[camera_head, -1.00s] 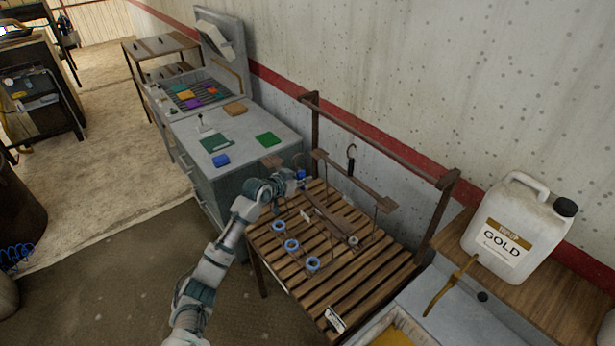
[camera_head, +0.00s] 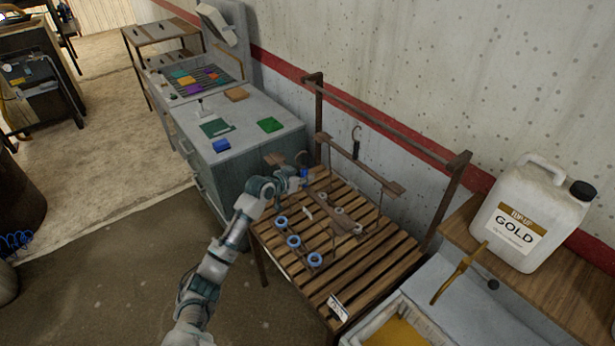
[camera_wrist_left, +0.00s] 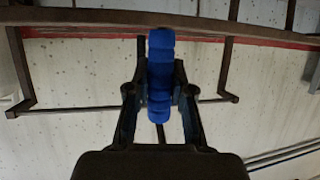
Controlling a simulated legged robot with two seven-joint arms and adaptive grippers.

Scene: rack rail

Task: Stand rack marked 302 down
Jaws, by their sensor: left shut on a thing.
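My left gripper (camera_head: 298,182) is shut on the blue ribbed grip of a rack. This grip (camera_wrist_left: 160,75) stands between the fingers in the left wrist view. The held rack's brown bar (camera_head: 322,208) runs over the slatted table (camera_head: 372,290), with several blue rings (camera_head: 293,241) along its near side and pale rings beside the bar. I cannot tell whether its feet touch the slats. A second brown rack bar (camera_head: 360,165) stands behind, near the wall. No number 302 is readable; a small white tag (camera_head: 337,306) sits at the table's front edge. My right gripper is out of view.
A tall brown frame (camera_head: 445,205) with a top rail rises behind the table, with a dark hook (camera_head: 356,143) near it. A grey cabinet (camera_head: 255,150) stands left, close to my arm. A white GOLD jug (camera_head: 530,215) stands right.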

